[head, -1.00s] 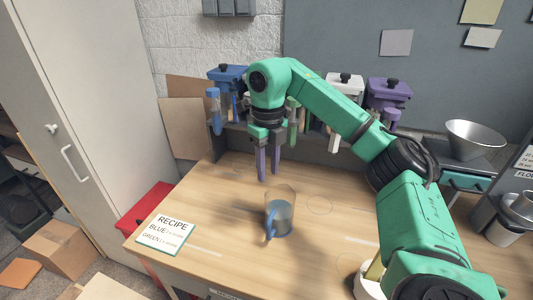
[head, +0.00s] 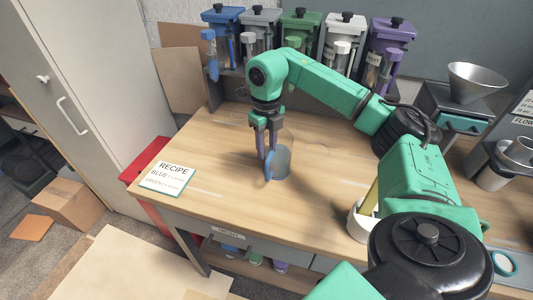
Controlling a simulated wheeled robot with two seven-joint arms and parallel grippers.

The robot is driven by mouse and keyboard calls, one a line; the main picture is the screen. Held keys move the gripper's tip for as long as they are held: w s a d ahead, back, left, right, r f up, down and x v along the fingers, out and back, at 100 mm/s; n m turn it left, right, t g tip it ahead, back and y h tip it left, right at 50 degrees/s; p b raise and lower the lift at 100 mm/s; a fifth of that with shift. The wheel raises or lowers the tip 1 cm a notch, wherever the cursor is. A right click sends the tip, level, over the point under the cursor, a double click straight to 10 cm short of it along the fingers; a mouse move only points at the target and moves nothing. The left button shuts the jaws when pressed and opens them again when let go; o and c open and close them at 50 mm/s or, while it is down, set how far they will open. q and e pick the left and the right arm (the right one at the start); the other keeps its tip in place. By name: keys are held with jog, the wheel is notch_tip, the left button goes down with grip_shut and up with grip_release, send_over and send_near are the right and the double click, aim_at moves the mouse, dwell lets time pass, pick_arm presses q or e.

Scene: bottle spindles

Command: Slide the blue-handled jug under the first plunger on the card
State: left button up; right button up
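The clear jug (head: 283,160) with a blue handle (head: 268,168) stands upright on the wooden table, its handle towards me. It seems to hold bluish content. My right gripper (head: 266,154) points down at the handle side of the jug, its two fingers apart; whether they touch the handle I cannot tell. The recipe card (head: 167,178) lies at the table's front left and lists BLUE first, then GREEN. The blue dispenser (head: 223,18) stands at the far left of the back row, with its blue plunger (head: 210,50) in front. My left gripper is out of view.
Grey (head: 260,18), green (head: 301,20), white (head: 344,25) and purple (head: 390,32) dispensers continue the row. A metal funnel bowl (head: 476,78) stands at right. The table (head: 215,150) is clear between the jug and the card.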

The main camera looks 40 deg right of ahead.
jog(key=shift+f, duration=1.4)
jog(key=shift+c, duration=0.2)
grip_shut()
